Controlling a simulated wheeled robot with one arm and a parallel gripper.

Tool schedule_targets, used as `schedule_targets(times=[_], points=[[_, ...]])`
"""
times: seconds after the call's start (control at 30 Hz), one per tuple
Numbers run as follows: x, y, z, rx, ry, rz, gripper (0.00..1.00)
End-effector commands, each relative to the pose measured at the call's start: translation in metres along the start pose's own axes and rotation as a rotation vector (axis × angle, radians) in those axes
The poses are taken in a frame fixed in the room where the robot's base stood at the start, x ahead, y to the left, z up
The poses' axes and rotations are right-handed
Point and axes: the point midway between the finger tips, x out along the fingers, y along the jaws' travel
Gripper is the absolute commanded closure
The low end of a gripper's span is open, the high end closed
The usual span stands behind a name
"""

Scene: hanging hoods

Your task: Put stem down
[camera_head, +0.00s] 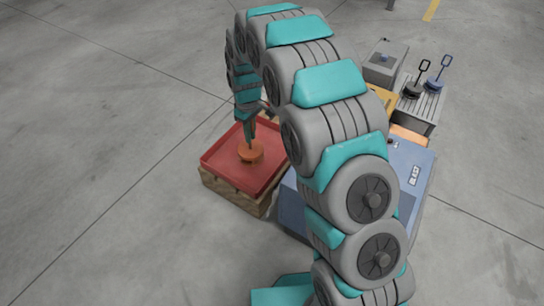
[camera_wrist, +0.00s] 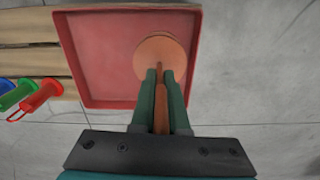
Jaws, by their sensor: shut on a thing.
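An orange stem (camera_head: 251,153) with a round disc end is at the red tray (camera_head: 221,158) in the head view. In the wrist view the stem's disc (camera_wrist: 160,55) shows over the tray floor, close to the tray's right side. My gripper (camera_head: 249,138) is shut on the stem's thin orange shaft (camera_wrist: 162,90), with a green finger on each side. The disc is inside the tray's outline. I cannot tell whether it touches the tray floor. The red tray (camera_wrist: 92,60) looks empty apart from the stem.
The tray rests on a wooden pallet (camera_head: 235,194). Green (camera_wrist: 16,93) and red (camera_wrist: 40,97) handled pieces lie left of the tray in the wrist view. A blue box (camera_head: 405,165) and a grey rack (camera_head: 420,105) with two handled pieces stand to the right. Left floor is clear.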

Motion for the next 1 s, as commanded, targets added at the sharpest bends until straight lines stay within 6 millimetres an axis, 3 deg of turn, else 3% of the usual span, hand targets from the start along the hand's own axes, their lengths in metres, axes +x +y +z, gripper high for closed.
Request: schedule_targets(times=[0.17,0.5,0.83,1.0], points=[[0.002,-0.007,-0.013,-0.076,0.0,0.005,1.0],[0.054,-0.007,-0.011,-0.074,-0.004,0.003,1.0],[0.09,-0.007,-0.012,-0.073,-0.003,0.004,1.0],[0.094,-0.006,-0.012,-0.072,0.0,0.005,1.0]])
